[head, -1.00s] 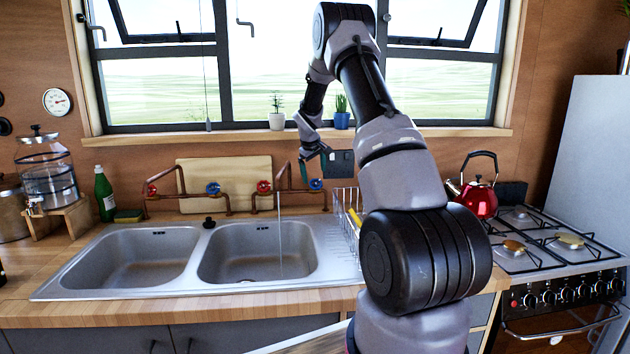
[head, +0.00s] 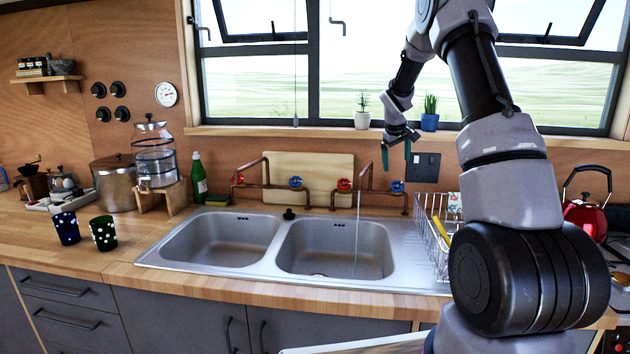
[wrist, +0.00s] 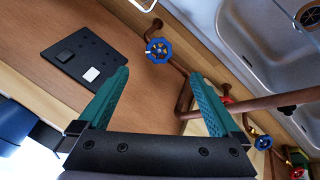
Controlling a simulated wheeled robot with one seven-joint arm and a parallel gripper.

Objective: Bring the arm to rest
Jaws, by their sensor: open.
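My gripper (head: 397,154) hangs from my raised, bent arm in front of the window, above the taps at the back of the sink. In the wrist view its two green fingers (wrist: 160,100) are spread apart with nothing between them. Past the fingers are a blue tap handle (wrist: 159,51), copper pipe and a black wall socket plate (wrist: 83,60). The fingers look apart from these. Water runs from the tap (head: 357,225) into the right basin.
The double sink (head: 290,268) fills the middle of the counter. A dish rack (head: 434,240) stands behind my arm, with a red kettle (head: 588,215) at the right. Two plant pots (head: 429,122) sit on the sill near my gripper. Two dotted cups (head: 103,232) stand on the left counter.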

